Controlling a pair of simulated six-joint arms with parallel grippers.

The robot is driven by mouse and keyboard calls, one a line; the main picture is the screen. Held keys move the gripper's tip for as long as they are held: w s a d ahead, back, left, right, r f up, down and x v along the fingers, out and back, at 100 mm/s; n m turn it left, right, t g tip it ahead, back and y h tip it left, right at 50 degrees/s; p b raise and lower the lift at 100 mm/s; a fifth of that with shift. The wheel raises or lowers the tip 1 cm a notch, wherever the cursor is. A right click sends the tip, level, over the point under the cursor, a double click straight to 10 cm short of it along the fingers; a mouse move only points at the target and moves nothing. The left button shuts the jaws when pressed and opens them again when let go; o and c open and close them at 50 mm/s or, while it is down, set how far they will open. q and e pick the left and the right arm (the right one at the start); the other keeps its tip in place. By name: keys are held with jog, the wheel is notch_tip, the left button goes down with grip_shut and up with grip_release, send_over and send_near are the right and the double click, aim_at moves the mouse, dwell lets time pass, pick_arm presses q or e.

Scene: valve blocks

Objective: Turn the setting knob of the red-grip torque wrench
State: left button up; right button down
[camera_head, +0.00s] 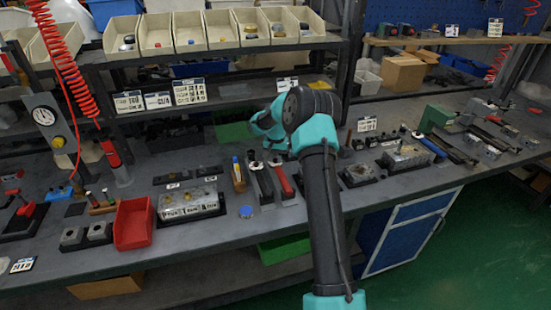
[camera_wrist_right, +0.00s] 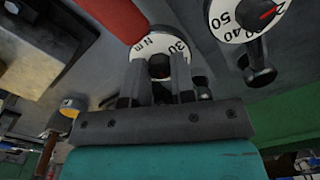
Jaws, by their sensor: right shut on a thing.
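The red-grip torque wrench (camera_head: 284,181) lies on the bench in the head view, just below my right gripper. In the right wrist view its red grip (camera_wrist_right: 112,16) runs to the upper left, beside a white dial (camera_wrist_right: 174,46) marked "N m" and 30. My right gripper (camera_wrist_right: 160,70) is shut on the dark setting knob (camera_wrist_right: 159,66) at the dial's centre, with one finger on each side. In the head view my right gripper (camera_head: 272,148) is partly hidden by its own wrist. My left gripper is not in view.
A second dial (camera_wrist_right: 242,16) with a red pointer stands close on the right in the wrist view. A black-grip tool (camera_head: 262,182) lies beside the wrench. A grey valve block (camera_head: 188,203) and red bin (camera_head: 133,224) stand to the left.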

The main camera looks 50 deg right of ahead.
aim_at(276, 159)
jog(key=c, duration=0.9)
grip_release()
jog(key=shift+c, duration=0.2)
jog(key=shift+r, duration=0.15)
notch_tip(276, 159, up, 17)
jog(key=shift+s, duration=0.15)
